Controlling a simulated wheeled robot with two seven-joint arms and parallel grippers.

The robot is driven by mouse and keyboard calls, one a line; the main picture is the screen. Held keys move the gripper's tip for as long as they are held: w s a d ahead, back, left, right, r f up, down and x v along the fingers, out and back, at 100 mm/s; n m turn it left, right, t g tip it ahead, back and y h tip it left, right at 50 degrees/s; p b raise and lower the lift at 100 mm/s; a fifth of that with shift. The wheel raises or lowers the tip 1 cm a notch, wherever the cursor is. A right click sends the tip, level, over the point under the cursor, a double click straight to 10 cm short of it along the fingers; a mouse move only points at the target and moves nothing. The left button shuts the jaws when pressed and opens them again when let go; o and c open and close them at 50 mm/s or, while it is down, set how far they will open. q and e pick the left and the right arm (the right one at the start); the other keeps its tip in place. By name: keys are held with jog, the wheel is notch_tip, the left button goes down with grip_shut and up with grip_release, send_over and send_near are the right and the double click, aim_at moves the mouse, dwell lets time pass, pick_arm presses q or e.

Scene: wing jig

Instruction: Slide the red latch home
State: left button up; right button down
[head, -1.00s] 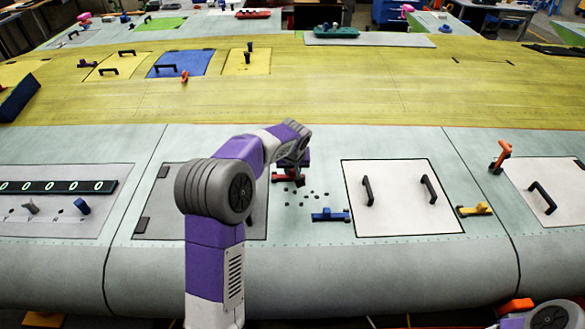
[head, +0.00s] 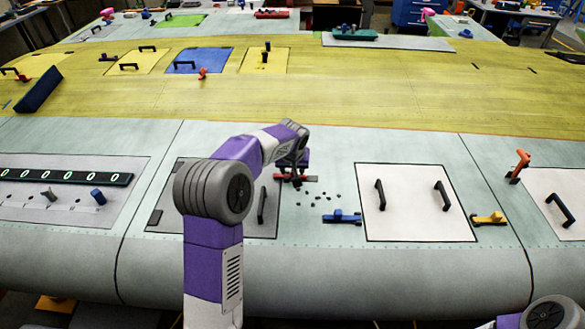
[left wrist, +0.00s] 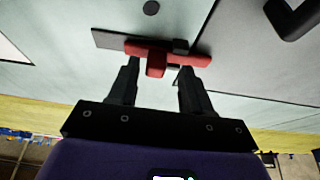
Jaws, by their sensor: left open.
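The red latch (head: 310,179) lies on the pale wing skin, beside the dark grey panel and partly hidden behind my left gripper (head: 292,176) in the head view. In the left wrist view, the red latch (left wrist: 185,57) is a red bar with a short block sticking out, across a dark grey plate (left wrist: 106,40). My left gripper (left wrist: 158,68) is open, its two dark fingers apart with the red block between their tips. I cannot tell whether either finger touches it. My right gripper is out of view.
A grey panel (head: 230,220) with a black handle lies left of the latch. To the right are small dark holes, a blue latch (head: 342,217), a white panel (head: 415,215) with two handles, and a yellow latch (head: 489,219). An orange-red latch (head: 518,164) stands farther right.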

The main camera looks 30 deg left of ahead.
pick_arm(q)
jog(key=shift+r, duration=0.1)
jog(key=v, duration=0.7)
jog(key=shift+r, duration=0.15)
jog(key=shift+s, duration=0.15)
